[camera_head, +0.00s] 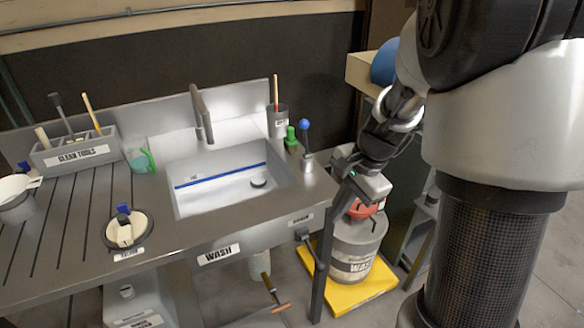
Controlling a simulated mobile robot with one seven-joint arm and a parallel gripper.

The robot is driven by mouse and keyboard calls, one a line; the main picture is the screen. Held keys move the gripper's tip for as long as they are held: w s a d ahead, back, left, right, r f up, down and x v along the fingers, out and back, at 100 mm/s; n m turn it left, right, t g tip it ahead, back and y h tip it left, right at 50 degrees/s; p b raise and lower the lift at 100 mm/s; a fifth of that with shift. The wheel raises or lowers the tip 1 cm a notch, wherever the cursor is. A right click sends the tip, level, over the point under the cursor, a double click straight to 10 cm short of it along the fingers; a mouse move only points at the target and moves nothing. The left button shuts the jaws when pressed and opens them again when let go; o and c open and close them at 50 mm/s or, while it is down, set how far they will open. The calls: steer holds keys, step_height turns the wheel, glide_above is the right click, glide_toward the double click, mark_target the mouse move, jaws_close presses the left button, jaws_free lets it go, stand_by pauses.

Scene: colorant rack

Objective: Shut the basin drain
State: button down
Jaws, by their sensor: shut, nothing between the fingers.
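The grey metal wash basin (232,210) is set in the bench. A dark round drain fitting (259,183) shows on its pale floor, near the right side. A small label that seems to read "DRAIN" (301,219) is on the basin's front face at the right. A dark handle-like part (303,235) sits just under it; its setting is too small to tell. My gripper (343,168) is shut and empty, just off the basin's right front corner. It is above and right of the dark part, apparently apart from it.
A tap (202,115) rises at the back. A waste can (356,245) with a red top stands on a yellow base (345,296) below my gripper.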

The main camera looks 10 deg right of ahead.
mark_target(314, 254)
steer(key=f, duration=0.2)
steer(key=f+m, duration=0.1)
steer(key=shift+w+d, duration=0.3)
steer(key=shift+w, duration=0.1)
steer(key=shift+f, duration=0.15)
steer(key=b+x, duration=0.4)
steer(key=x, duration=0.9)
steer(key=shift+f, duration=0.4)
steer(key=shift+a+f+b, duration=0.1)
steer(key=shift+a+b, duration=0.05)
steer(key=shift+b, duration=0.2)
